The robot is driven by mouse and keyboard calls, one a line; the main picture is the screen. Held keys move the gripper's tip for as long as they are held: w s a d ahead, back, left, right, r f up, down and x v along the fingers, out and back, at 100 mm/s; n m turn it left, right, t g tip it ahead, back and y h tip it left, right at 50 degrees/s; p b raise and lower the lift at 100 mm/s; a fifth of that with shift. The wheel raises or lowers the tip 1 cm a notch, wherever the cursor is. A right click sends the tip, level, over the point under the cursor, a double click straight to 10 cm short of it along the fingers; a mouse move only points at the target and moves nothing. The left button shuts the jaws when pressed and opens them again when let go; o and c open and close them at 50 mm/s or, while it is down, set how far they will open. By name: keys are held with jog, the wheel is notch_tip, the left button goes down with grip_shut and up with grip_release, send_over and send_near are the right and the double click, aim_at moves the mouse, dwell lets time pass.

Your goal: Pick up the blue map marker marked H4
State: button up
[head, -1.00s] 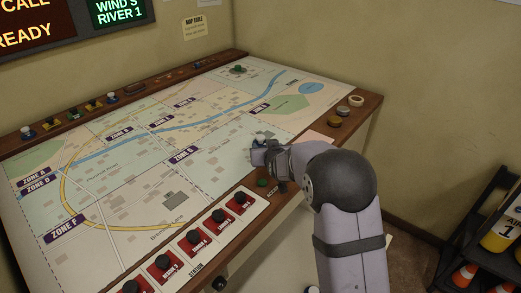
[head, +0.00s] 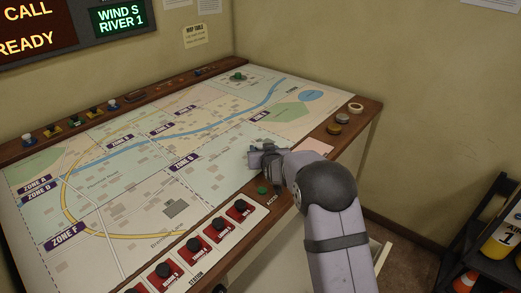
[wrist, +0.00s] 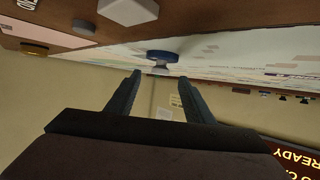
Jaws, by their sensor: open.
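A blue round map marker (wrist: 162,56) shows in the wrist view, on the map just beyond the fingertips and roughly between them. A paler narrower part of it points toward my gripper. No H4 label is readable on it. My gripper (wrist: 160,77) is open, with two dark fingers apart and nothing between them. In the head view my gripper (head: 254,157) is over the map's right part, near its front edge. The marker there is hidden or cannot be told from the gripper.
Another marker with a green base (head: 238,77) stands at the map's far end. Several coloured markers line the back ledge. Round items (head: 341,118) lie on the right wooden edge.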

aim_at(261, 145)
jog(key=shift+p+x, duration=0.55)
jog(key=shift+x, duration=1.45)
jog(key=shift+r, duration=0.1)
jog(key=c, duration=1.1)
jog(key=shift+c, duration=0.2)
notch_tip(261, 145, up, 10)
